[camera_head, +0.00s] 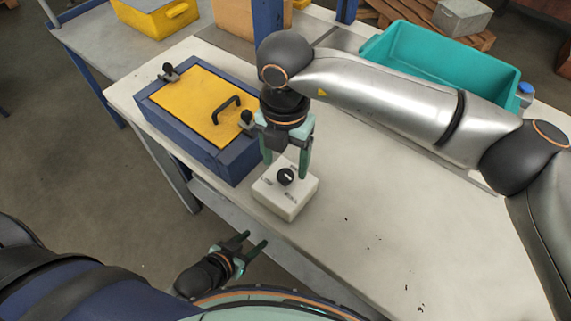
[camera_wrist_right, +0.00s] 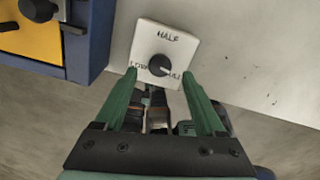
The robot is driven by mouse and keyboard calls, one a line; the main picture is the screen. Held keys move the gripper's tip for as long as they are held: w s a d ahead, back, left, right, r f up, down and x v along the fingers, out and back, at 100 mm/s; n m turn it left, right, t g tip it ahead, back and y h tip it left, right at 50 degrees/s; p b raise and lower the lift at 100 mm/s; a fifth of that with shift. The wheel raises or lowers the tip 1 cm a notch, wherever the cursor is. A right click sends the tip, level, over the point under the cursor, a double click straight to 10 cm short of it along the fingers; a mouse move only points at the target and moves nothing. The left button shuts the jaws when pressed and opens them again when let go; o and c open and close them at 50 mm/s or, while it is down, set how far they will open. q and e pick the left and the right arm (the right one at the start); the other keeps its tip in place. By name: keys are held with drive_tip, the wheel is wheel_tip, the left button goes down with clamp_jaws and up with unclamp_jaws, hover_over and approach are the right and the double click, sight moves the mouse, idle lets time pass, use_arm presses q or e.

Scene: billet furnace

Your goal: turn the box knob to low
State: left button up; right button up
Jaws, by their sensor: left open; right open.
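A small white box (camera_head: 288,203) sits on the light worktop near its front edge, with a round black knob (camera_head: 286,176) on top. In the right wrist view the box (camera_wrist_right: 148,40) has "HALF" lettered at the top, "LOW" at the left and "FULL" at the right. The white mark on the knob (camera_wrist_right: 160,66) appears to point right and slightly down, towards "FULL". My right gripper (camera_head: 286,163) is open above the box, fingers pointing down, with the knob between its fingertips in view; contact cannot be told. My left gripper (camera_head: 256,240) is open and empty, low in front of the table edge.
A blue box with a yellow lid (camera_head: 200,108), a black handle and black latches stands just left of the white box. A teal bin (camera_head: 440,65) stands at the back right, behind my right arm.

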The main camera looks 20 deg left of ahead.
sight(285, 175)
drive_tip(key=shift+f, duration=1.7)
clamp_jaws()
